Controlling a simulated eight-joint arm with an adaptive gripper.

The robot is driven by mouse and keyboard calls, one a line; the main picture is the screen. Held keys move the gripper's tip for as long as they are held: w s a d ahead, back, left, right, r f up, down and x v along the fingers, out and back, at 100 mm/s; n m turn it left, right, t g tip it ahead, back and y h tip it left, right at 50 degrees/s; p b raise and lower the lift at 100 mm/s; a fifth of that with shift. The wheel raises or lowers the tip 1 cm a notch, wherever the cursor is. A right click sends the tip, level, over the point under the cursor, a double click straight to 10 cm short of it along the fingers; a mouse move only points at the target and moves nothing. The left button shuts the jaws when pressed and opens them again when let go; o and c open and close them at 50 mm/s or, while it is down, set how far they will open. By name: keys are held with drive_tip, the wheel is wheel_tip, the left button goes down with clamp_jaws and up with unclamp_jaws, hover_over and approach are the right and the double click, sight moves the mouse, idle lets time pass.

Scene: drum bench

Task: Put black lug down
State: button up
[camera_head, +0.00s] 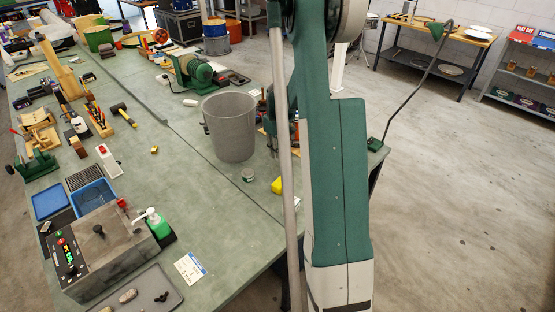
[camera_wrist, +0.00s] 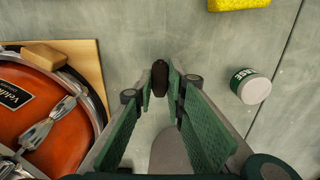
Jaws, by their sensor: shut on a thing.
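In the wrist view the black lug (camera_wrist: 160,78), a small dark elongated piece, sits between the tips of my gripper (camera_wrist: 161,86). The green fingers are shut on it. The grey-green bench top (camera_wrist: 130,30) lies beneath; I cannot tell whether the lug touches it. An orange-red drum (camera_wrist: 45,105) with chrome lugs is at the left, beside a wooden board (camera_wrist: 88,62). In the head view my arm covers much of this area, and the black lug cannot be made out.
A small labelled jar (camera_wrist: 250,86) stands right of my gripper, also in the head view (camera_head: 248,175). A yellow block (camera_wrist: 238,4) lies beyond. A grey bin (camera_head: 230,127) stands on the bench. Bench space left of the jar is clear.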

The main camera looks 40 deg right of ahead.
drive_tip(key=shift+f, duration=1.8)
drive_tip(key=shift+f, duration=0.15)
drive_tip(key=o, duration=0.9)
drive_tip(key=shift+b, duration=0.3)
wheel_tip(320, 180, up, 12)
drive_tip(key=shift+r+p, duration=0.15)
drive_tip(key=shift+p, duration=0.45)
